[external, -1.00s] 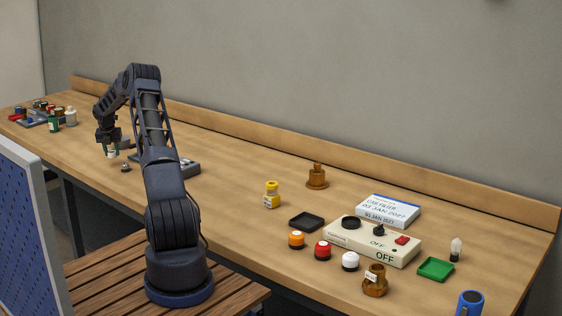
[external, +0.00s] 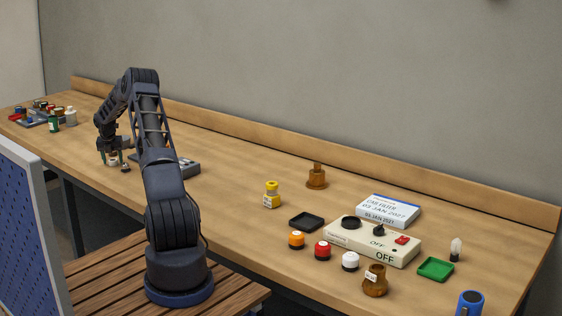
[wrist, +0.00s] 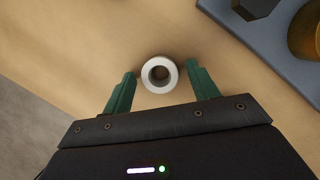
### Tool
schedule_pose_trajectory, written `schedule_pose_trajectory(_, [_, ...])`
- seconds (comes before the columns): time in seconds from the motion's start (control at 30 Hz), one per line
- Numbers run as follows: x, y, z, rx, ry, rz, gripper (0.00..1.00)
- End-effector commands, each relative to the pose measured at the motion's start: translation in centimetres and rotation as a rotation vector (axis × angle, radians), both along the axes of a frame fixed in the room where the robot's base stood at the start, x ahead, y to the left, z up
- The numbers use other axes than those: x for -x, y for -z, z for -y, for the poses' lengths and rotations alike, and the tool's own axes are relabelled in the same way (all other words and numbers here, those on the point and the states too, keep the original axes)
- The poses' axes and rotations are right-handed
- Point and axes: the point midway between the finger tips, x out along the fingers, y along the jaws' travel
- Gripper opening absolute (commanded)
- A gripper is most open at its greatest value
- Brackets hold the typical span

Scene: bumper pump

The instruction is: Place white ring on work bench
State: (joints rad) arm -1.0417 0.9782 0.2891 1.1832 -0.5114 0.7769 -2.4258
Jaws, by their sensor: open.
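The white ring (wrist: 146,76) is on the bench in the wrist view, lying between the tips of my two green fingers, with a visible gap on each side. Its centre hole looks dark brown. In the external view it shows only as a small pale spot (external: 113,160) under my gripper. My gripper (wrist: 159,82) is open and empty, low over the work bench (wrist: 75,45). In the external view my gripper (external: 114,156) is at the far left part of the bench (external: 230,185). Whether the ring touches the bench directly is hard to tell.
A grey tray (wrist: 255,45) with a dark block and a brass-coloured part lies just right of my fingers. A small dark knob (external: 125,168) stands beside my gripper. Several bottles (external: 54,122) stand farther left. A control box (external: 372,243) and coloured caps are at the right.

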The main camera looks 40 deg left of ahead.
Motion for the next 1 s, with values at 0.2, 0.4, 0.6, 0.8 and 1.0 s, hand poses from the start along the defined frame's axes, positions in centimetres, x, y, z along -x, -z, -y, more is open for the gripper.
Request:
schedule_pose_trajectory(0.2, [0.1, -1.0, 0.1, -0.001, 0.000, 0.000, 0.59])
schedule_pose_trajectory(0.4, [0.8, -4.3, 0.8, -0.003, 0.000, 0.000, 0.59])
schedule_pose_trajectory(0.6, [1.6, -8.0, 1.6, -0.002, 0.001, 0.001, 0.59])
schedule_pose_trajectory(0.8, [2.2, -10.6, 2.2, -0.001, 0.000, 0.000, 0.59])
schedule_pose_trajectory(1.0, [2.5, -11.7, 2.5, 0.000, 0.000, 0.000, 0.59])
